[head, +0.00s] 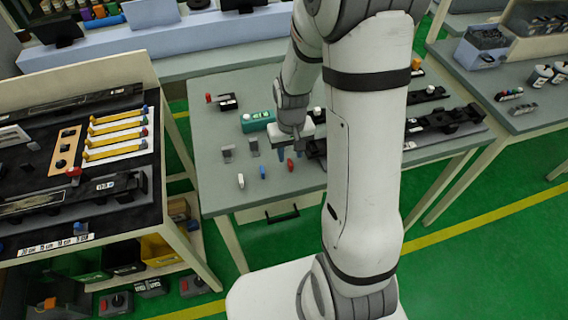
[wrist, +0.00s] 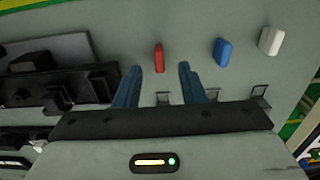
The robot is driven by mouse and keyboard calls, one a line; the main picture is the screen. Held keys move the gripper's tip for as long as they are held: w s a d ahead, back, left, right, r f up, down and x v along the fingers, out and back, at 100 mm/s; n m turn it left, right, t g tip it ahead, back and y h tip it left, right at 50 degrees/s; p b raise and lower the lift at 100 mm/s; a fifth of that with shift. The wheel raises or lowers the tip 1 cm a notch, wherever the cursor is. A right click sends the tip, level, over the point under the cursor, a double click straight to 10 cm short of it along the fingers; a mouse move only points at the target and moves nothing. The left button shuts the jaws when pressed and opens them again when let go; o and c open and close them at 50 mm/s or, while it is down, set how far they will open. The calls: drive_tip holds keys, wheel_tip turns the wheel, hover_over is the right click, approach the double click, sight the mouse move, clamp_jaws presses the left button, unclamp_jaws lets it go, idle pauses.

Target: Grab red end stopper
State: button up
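The red end stopper (head: 290,165) lies on the grey table near its front part, to the right of a blue stopper (head: 262,172) and a white stopper (head: 240,181). In the wrist view the red end stopper (wrist: 158,58) shows in the gap between the two blue fingers, slightly beyond their tips. My gripper (wrist: 158,68) is open with nothing between its fingers. In the head view my gripper (head: 290,154) points down just behind the red stopper; its exact height over the table is hard to tell.
Metal clips (head: 228,153) stand behind the stoppers. A black fixture (wrist: 75,80) lies left of my fingers in the wrist view. A teal box (head: 257,121) is farther back. A bench with yellow strips (head: 115,140) stands left.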

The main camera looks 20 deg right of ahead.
sight(290, 161)
drive_tip(key=shift+w+f, duration=0.1)
drive_tip(key=shift+f, duration=1.6)
drive_tip(key=shift+c, duration=0.3)
clamp_jaws()
